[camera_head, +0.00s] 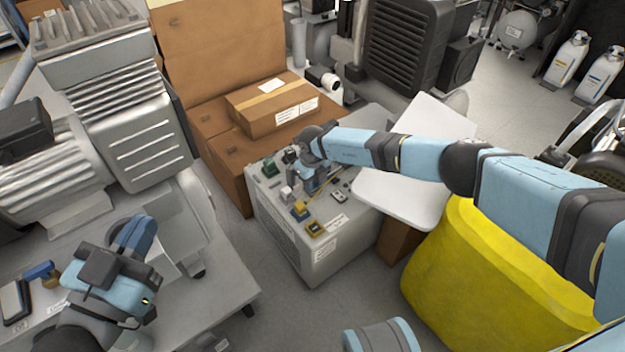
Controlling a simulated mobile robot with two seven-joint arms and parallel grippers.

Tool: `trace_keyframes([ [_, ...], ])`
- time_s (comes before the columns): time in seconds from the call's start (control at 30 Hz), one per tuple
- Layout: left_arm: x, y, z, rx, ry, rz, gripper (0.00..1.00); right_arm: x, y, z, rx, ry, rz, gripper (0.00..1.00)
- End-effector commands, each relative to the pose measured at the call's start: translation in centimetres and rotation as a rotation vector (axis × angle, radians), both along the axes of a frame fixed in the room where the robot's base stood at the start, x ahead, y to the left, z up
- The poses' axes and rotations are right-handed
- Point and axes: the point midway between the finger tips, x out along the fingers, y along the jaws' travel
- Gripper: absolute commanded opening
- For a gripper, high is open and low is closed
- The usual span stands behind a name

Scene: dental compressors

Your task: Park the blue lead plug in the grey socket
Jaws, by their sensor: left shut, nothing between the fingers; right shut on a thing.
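A grey box-shaped unit (275,228) stands in the middle, with a row of small coloured sockets along the near left edge of its top. A pale grey block (287,194), which looks like the grey socket, sits between a green one (270,168) and a blue-and-yellow one (300,211). My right gripper (312,184) is shut low over the unit's top, just right of the grey block. The blue lead plug appears to be in its fingers, mostly hidden. My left gripper (136,234) is shut and empty over the left bench.
A yellow socket (315,229) is at the row's near end. A yellow strip (322,201) lies close to my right gripper. Cardboard boxes (270,108) stand behind the unit, a white panel (415,165) to its right. A large compressor (110,110) fills the left.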

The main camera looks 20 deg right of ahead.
Motion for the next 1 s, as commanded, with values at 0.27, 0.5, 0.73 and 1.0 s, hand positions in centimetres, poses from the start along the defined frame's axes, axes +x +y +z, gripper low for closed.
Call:
trace_keyframes([
  [0.27,0.01,0.0,-0.03,0.0,0.0,0.0,0.0,0.0,0.04,-0.45,0.0,-0.001,0.001,0.04],
  [0.5,0.01,0.0,-0.03,0.0,0.0,0.0,0.0,0.0,0.05,-0.47,0.0,-0.001,0.001,0.04],
  [0.73,0.02,0.01,-0.03,0.0,0.0,0.0,0.0,0.0,0.08,-0.81,0.0,-0.001,0.001,0.04],
  [1.0,0.02,0.01,-0.03,0.0,0.0,0.0,0.0,0.0,0.06,-0.86,0.0,-0.001,0.001,0.43],
])
